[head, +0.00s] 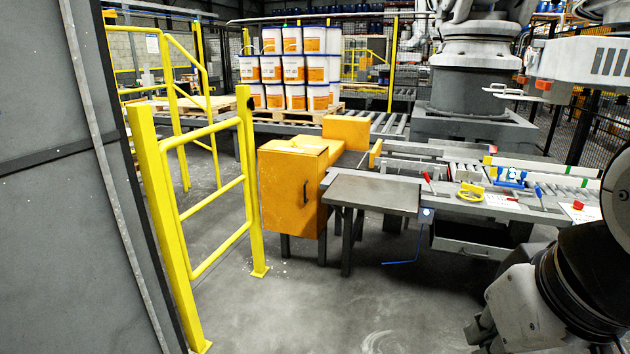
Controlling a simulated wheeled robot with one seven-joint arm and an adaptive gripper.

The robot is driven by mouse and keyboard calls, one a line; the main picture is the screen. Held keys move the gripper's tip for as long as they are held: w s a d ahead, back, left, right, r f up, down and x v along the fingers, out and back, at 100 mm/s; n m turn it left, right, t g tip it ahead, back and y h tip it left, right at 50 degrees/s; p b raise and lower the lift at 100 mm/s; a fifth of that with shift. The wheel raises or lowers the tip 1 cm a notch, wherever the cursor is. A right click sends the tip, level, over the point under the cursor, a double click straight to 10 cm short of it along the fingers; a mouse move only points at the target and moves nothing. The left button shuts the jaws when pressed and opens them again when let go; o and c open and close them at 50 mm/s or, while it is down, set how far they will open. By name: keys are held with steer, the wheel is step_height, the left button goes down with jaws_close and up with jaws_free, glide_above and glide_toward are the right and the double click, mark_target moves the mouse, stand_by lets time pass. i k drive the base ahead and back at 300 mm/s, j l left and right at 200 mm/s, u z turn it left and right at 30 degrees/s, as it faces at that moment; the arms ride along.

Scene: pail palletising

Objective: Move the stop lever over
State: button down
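No part is plainly marked as the stop lever. A small upright yellow piece (375,153) stands at the near end of the conveyor, beside the orange cabinet. A thin red-topped piece (427,178) leans on the grey bench, and I cannot tell whether it is a lever or a hand tool. My arm fills the bottom right corner. Its grey jointed end, which looks like my gripper (484,332), is cut by the lower edge. It is far from both pieces, and its fingertips are not clear.
An orange cabinet (292,185) and a grey side table (372,194) stand mid-view. A yellow gate (205,195) and a grey panel (50,200) bound the left. Stacked pails (292,68) are behind. Floor before the table is open, with a blue hook-shaped line (402,263).

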mark_target(427, 179)
steer(key=i+l, duration=0.75)
steer(key=i+l+z, duration=0.15)
steer(key=i+l, duration=0.55)
steer(key=i, duration=0.15)
